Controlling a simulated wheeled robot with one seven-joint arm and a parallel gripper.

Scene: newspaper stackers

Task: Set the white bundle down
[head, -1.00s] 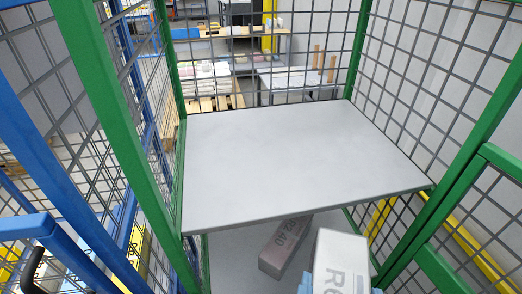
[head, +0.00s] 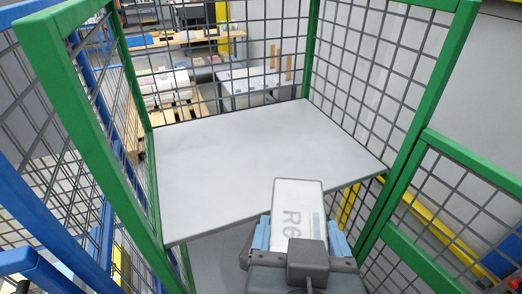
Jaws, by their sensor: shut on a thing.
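The white bundle (head: 298,200) with grey lettering is at the lower middle of the head view. My gripper (head: 299,236) is shut on it, with blue fingers on its left and right sides. The bundle overlaps the front edge of the upper grey shelf (head: 225,160) in the picture. Whether it touches the shelf or is held above it I cannot tell. The visible top of the upper shelf is bare.
The shelf stands in a green-framed cage with mesh sides (head: 360,80); its front is open. A lower shelf (head: 222,258) shows partly below. A blue frame (head: 50,200) stands at the left. Tables and a pallet lie beyond the back mesh.

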